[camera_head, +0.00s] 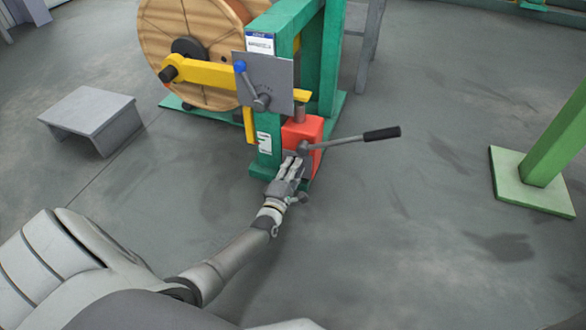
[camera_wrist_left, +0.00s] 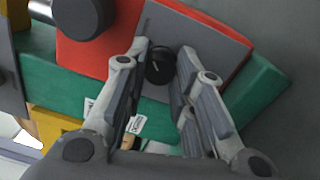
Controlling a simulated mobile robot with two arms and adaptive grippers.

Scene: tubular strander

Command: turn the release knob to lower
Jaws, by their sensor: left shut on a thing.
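The dark round release knob (camera_wrist_left: 160,66) sits on a grey plate (camera_wrist_left: 205,38) in front of the red jack body. My left gripper (camera_head: 291,164) reaches low to the jack at the foot of the green stand. In the left wrist view, its fingertips (camera_wrist_left: 163,52) stand on both sides of the knob, and the gripper is shut on it. In the head view my fingers hide the knob. The red jack (camera_head: 303,131) has a lever with a black grip (camera_head: 382,134) sticking out to the right. My right gripper is not in view.
A green stand (camera_head: 284,40) carries a wooden reel (camera_head: 190,35), a yellow arm (camera_head: 205,73) and a grey plate with a blue-knobbed lever (camera_head: 262,82). A grey step (camera_head: 94,108) stands left. A green post (camera_head: 553,140) stands right. The floor between is clear.

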